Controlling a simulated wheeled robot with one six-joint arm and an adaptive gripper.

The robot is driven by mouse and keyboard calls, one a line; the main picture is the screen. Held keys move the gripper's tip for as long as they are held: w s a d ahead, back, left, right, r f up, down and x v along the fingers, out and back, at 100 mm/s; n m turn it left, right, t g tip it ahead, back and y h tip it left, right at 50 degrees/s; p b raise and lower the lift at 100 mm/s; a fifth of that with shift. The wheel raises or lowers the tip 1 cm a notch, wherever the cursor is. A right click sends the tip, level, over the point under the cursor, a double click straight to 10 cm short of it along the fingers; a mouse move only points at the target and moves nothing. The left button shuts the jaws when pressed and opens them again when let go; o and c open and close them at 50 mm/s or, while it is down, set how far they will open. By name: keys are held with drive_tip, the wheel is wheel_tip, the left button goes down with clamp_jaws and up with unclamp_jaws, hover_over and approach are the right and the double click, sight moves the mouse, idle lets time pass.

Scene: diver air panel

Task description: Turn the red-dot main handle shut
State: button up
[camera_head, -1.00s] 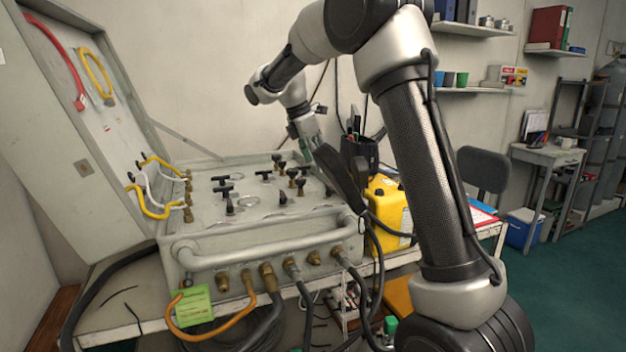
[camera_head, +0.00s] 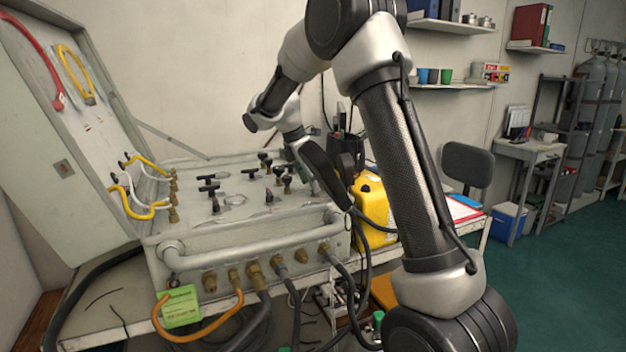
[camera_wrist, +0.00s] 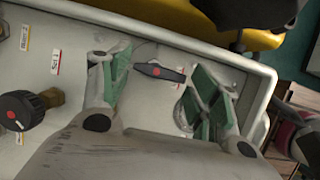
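The red-dot handle (camera_wrist: 160,72) is a small black lever with a red dot, on the pale panel (camera_wrist: 70,30) in the wrist view. It lies roughly crosswise in the picture. My gripper (camera_wrist: 157,84) is open, with one green-padded finger left of the lever and the other right of it. Both pads look apart from the lever; I cannot tell how far down they reach beside it. In the head view the gripper is over the right rear of the panel box (camera_head: 245,235), and its fingers are too small to make out.
A round black knob (camera_wrist: 15,112), also with a red dot, stands at the left in the wrist view. Several black handles stand on the panel. A yellow container (camera_head: 374,215) and a black pen holder (camera_head: 345,150) are close to the panel's right side.

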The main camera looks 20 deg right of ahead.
drive_tip(key=c, duration=0.6)
